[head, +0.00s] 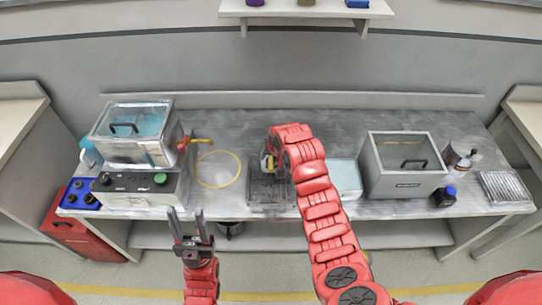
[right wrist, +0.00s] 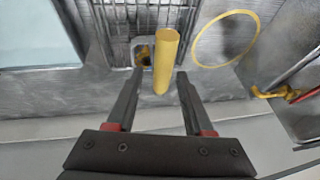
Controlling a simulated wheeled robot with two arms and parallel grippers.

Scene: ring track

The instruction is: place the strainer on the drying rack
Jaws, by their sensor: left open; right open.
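A yellow upright cylinder (right wrist: 166,62) shows between the finger lines of my right gripper (right wrist: 160,74) in the right wrist view. It may be the strainer's handle; I cannot make out a strainer bowl. The gripper is open, with no visible grip on it. My left gripper (head: 186,212) is open and empty before the counter's front edge.
A yellow ring (head: 218,185) lies left of the wire rack. A control box (head: 140,188) with a glass-topped tank stands further left. A pale tray (head: 346,178) and a lidded grey box (head: 405,187) are to the right, with a ribbed metal rack (head: 505,187) at far right.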

